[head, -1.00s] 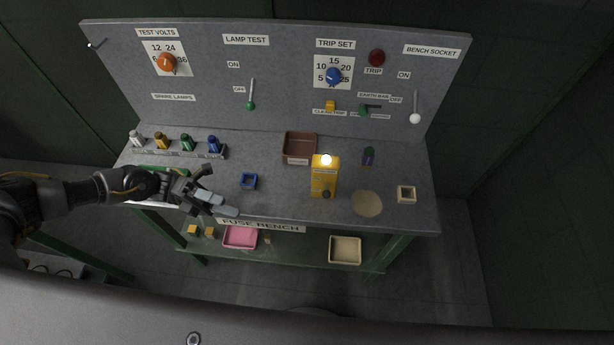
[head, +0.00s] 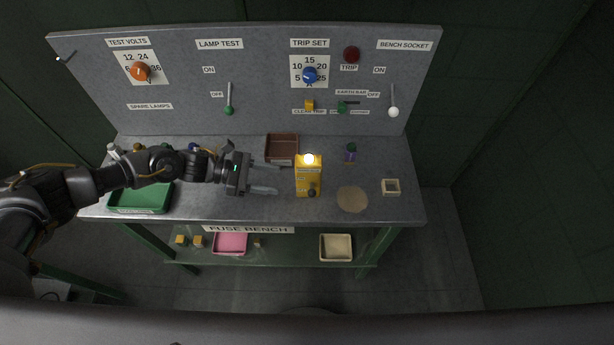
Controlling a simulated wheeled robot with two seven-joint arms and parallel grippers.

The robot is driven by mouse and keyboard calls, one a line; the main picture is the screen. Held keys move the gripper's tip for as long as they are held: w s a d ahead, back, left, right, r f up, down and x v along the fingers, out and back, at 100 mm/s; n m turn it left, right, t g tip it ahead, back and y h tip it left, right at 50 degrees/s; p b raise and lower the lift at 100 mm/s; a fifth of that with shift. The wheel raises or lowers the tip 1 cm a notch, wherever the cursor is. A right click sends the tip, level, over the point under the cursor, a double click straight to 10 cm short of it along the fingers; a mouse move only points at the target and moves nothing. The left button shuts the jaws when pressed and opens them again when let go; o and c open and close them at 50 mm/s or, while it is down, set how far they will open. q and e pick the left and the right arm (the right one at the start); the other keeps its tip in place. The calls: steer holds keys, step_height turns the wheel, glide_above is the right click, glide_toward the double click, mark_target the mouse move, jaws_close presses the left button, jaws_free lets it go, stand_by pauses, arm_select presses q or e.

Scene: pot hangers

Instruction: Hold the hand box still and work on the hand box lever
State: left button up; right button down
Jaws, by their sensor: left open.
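The hand box (head: 308,178) is a yellow upright box on the bench top, right of the middle. A lit lamp (head: 308,159) glows on its top. A dark knob or lever (head: 312,192) shows low on its front; its exact setting is too small to tell. My left gripper (head: 270,180) is open, with its fingers pointing right toward the box's left side. Its fingertips are a short way from the box, and nothing shows between them. My right gripper is not in view.
A brown tray (head: 282,147) stands behind the gripper, and a green tray (head: 141,199) lies under my left arm. A round tan disc (head: 352,199) and a cream square holder (head: 390,186) lie right of the box. The upright panel (head: 180,80) closes the back.

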mark_target(304, 185)
arm_select(q)
steer(key=x, duration=0.9)
steer(key=shift+d+f, duration=0.15)
steer(key=shift+d, duration=0.2)
